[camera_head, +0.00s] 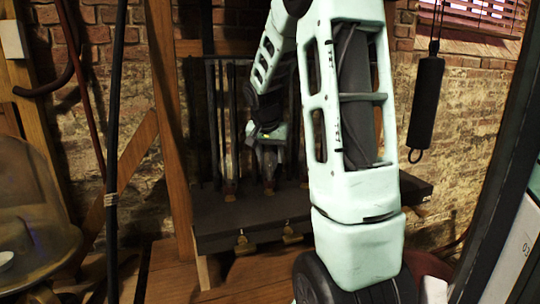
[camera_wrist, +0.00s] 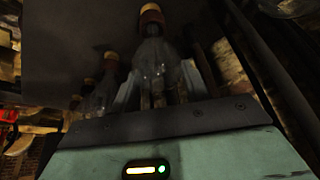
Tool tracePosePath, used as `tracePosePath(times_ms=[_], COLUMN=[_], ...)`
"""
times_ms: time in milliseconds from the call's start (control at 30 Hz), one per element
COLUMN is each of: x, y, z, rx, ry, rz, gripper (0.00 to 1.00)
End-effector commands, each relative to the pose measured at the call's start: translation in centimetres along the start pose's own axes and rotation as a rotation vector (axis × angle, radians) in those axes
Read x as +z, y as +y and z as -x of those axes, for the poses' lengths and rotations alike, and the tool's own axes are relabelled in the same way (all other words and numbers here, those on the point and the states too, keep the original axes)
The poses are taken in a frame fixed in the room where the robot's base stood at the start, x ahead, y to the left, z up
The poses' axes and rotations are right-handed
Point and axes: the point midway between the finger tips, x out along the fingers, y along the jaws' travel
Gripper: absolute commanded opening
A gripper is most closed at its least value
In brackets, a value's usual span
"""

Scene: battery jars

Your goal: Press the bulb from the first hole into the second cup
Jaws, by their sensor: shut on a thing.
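My gripper (camera_head: 268,152) points down over the dark shelf in the head view, near its middle. In the wrist view its two fingers (camera_wrist: 159,84) are shut on a clear glass bulb (camera_wrist: 153,56) with a red and yellow base (camera_wrist: 151,17). The base end points away from my gripper, towards the dark shelf face (camera_wrist: 70,35). I cannot tell whether the base sits in a cup or just above it. Another glass bulb (camera_head: 229,164) stands upright to the left, with a brownish base; it also shows in the wrist view (camera_wrist: 103,92).
The dark shelf (camera_head: 225,222) has brass fittings along its front edge. Thin dark vertical rods stand behind it. A wooden post (camera_head: 172,120) rises to the left. A black cylinder (camera_head: 426,100) hangs at the right. My arm hides part of the shelf's right side.

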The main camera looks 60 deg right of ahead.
Motion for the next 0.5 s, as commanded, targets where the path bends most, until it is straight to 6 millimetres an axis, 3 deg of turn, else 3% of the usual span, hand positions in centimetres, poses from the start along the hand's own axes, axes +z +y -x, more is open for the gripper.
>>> tracePosePath(times_ms=[367,400,467,500], x=[0.08,0.09,0.09,0.09], y=[-0.02,-0.01,-0.01,-0.01], z=[-0.17,-0.17,-0.18,-0.18], rx=[0.0,0.0,0.0,0.0], ry=[0.0,0.0,0.0,0.0], rz=[0.0,0.0,0.0,0.0], gripper=[0.19,0.54,0.71,0.71])
